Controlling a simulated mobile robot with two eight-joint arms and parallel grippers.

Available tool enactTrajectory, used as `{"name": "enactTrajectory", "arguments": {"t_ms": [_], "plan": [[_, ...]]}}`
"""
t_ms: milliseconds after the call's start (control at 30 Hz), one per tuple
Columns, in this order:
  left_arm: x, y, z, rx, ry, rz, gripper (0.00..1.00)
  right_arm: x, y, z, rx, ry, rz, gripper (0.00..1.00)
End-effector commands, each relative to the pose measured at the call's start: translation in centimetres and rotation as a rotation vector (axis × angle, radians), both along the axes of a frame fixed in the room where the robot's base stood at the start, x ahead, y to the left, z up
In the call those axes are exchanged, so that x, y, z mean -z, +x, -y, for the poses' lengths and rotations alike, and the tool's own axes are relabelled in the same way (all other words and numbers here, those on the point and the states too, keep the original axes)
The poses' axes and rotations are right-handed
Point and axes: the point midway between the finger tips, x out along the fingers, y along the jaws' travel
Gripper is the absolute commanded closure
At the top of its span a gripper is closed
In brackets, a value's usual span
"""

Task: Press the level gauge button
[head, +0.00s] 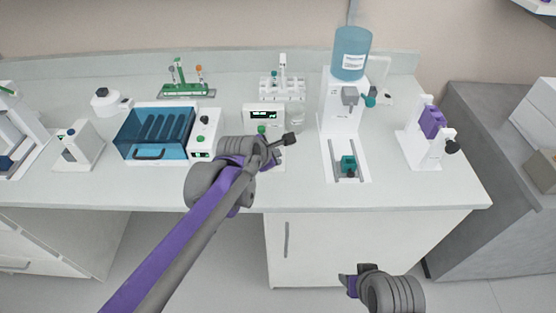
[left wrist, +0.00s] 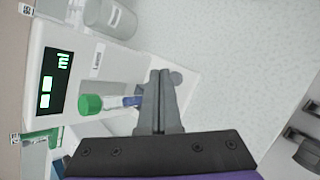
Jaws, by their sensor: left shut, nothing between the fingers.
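The level gauge (head: 264,112) is a white unit with a dark display and green digits on the bench's middle. Its display (left wrist: 56,80) fills the left of the left wrist view. A green-capped tube (left wrist: 105,103) with blue contents is at the gauge. A grey round disc (left wrist: 177,77) on the pale base looks like the button. My left gripper (head: 289,139) is shut and empty in front of the gauge. Its fingertips (left wrist: 158,73) appear beside the disc; I cannot tell whether they touch it. My right gripper (head: 346,283) is low in front of the bench; its jaws are unclear.
A blue-lidded box (head: 158,131) stands left of the gauge. A white dispenser with a blue bottle (head: 351,54) stands to the right. A rack (head: 282,88) and a glass beaker (head: 297,117) are close to the gauge. The bench front (head: 420,192) is clear at right.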

Motion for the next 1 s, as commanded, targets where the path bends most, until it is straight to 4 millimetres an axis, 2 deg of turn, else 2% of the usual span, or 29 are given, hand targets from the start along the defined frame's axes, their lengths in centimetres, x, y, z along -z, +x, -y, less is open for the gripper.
{"name": "enactTrajectory", "arguments": {"t_ms": [567,1000], "plan": [[0.01,0.00,0.01,0.000,0.000,0.000,1.00,0.01,0.00,0.00,0.000,0.000,0.000,0.50],[0.86,0.00,0.00,0.000,0.000,0.000,1.00,0.41,-0.05,0.00,0.000,0.000,-0.001,0.50]]}}
